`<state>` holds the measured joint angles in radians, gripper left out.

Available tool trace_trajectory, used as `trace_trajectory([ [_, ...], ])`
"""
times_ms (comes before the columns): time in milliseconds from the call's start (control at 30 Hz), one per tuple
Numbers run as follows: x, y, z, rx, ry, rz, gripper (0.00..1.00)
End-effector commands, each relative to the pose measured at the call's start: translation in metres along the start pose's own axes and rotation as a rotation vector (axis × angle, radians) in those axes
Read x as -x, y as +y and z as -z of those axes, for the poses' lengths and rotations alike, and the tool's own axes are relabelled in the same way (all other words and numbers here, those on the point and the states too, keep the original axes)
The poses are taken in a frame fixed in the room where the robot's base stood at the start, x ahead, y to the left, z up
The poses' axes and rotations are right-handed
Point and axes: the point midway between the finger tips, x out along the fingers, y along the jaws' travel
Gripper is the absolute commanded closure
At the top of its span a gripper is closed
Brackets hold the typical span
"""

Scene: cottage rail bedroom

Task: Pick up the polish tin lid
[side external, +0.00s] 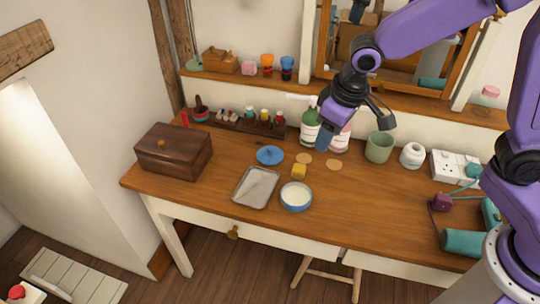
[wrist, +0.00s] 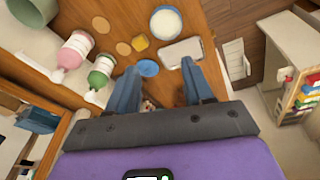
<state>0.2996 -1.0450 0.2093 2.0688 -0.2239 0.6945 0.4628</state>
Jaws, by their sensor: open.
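The polish tin lid is a flat blue disc (side external: 270,155) with a small knob on top, lying on the wooden desk behind the grey tray. In the wrist view the blue lid (wrist: 148,68) shows beyond my fingers, between them. The open blue tin with white contents (side external: 296,196) stands nearer the desk's front edge; it also shows in the wrist view (wrist: 166,22). My gripper (side external: 322,141) is open, above the desk to the right of the lid, apart from it. In the wrist view both fingers (wrist: 160,82) are spread with nothing held between them.
A green bottle (side external: 310,130) and a pink bottle (side external: 340,140) stand close by my gripper. A grey tray (side external: 241,198), yellow block (side external: 299,171) and two round coasters (side external: 334,165) lie near the lid. A dark wooden box (side external: 173,152) is left, a green cup (side external: 379,148) right.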

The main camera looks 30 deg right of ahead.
Motion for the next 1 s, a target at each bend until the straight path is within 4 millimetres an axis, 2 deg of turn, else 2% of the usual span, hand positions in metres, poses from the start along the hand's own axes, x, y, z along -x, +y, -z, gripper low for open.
trace_trajectory([
  [33, -0.009, 0.001, 0.016, -0.041, 0.008, -0.009, 0.49],
  [200, -0.036, 0.01, 0.063, -0.183, 0.043, -0.037, 0.49],
  [500, -0.088, 0.035, 0.128, -0.423, 0.106, -0.076, 0.49],
  [700, -0.113, 0.051, 0.149, -0.533, 0.138, -0.09, 0.49],
  [867, -0.121, 0.057, 0.155, -0.566, 0.148, -0.095, 0.49],
  [1000, -0.136, 0.059, 0.157, -0.571, 0.148, -0.095, 0.49],
])
